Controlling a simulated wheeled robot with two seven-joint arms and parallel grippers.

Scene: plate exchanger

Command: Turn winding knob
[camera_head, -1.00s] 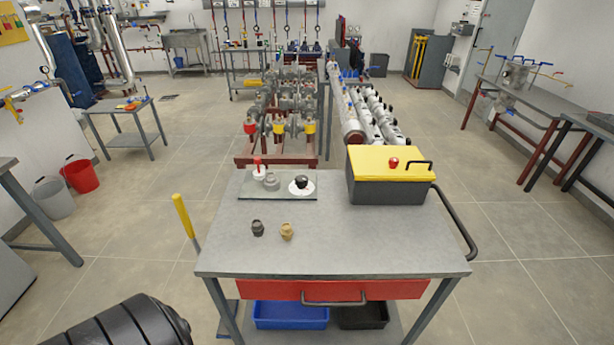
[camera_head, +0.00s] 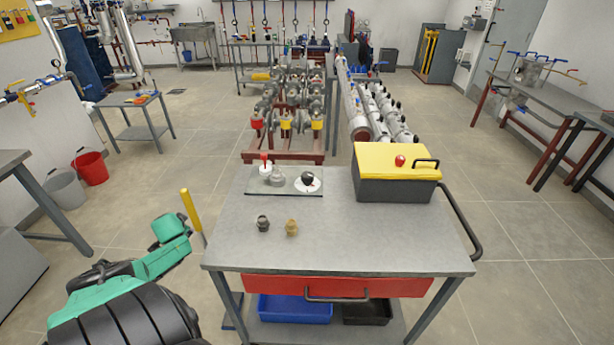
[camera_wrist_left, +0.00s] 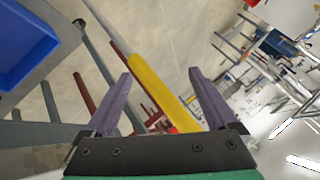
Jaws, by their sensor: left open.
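On the cart top, a glass-like plate (camera_head: 252,190) carries three small knob-like parts. One is a black knob on a white disc (camera_head: 308,182), one is a red-topped white part (camera_head: 265,167), one is a grey part (camera_head: 277,176). Which of these is the winding knob I cannot tell. My left arm is at the lower left, left of the cart, its fingers not clear in the head view. In the left wrist view my left gripper (camera_wrist_left: 165,78) is open, with a yellow handle (camera_wrist_left: 158,88) seen between the fingers, its distance unclear. My right gripper is not in view.
A dark fitting (camera_head: 263,224) and a brass fitting (camera_head: 291,228) stand on the bare cart top (camera_head: 345,240). A yellow-lidded toolbox (camera_head: 395,185) sits at its back right. A yellow handle (camera_head: 190,210) rises beside the cart's left edge.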

